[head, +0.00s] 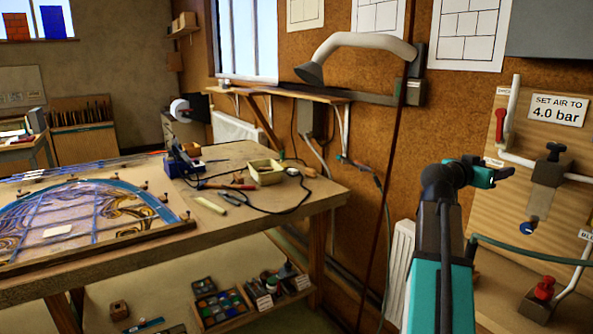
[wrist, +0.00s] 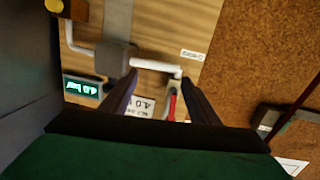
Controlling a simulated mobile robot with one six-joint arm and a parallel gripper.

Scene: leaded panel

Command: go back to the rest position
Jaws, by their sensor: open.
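My gripper (head: 503,173) is at the end of my teal and black arm, at the right of the head view. It is raised in front of the wooden air board (head: 479,128) and holds nothing. In the wrist view my gripper's two dark fingers (wrist: 160,98) stand apart, with only the board behind them. A red-handled lever (head: 501,125) on a white pipe shows in the head view; in the wrist view its red handle (wrist: 172,106) is seen between the fingers, apart from them. A small display (wrist: 83,87) glows green in the wrist view; its reading is upside down.
A workbench (head: 325,192) with a leaded panel (head: 90,220), a cream tray (head: 265,172) and tools stands at the left. A grey extraction arm (head: 365,40) hangs on the cork wall. A regulator (head: 551,170) and red knob (head: 544,288) stick out from the board.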

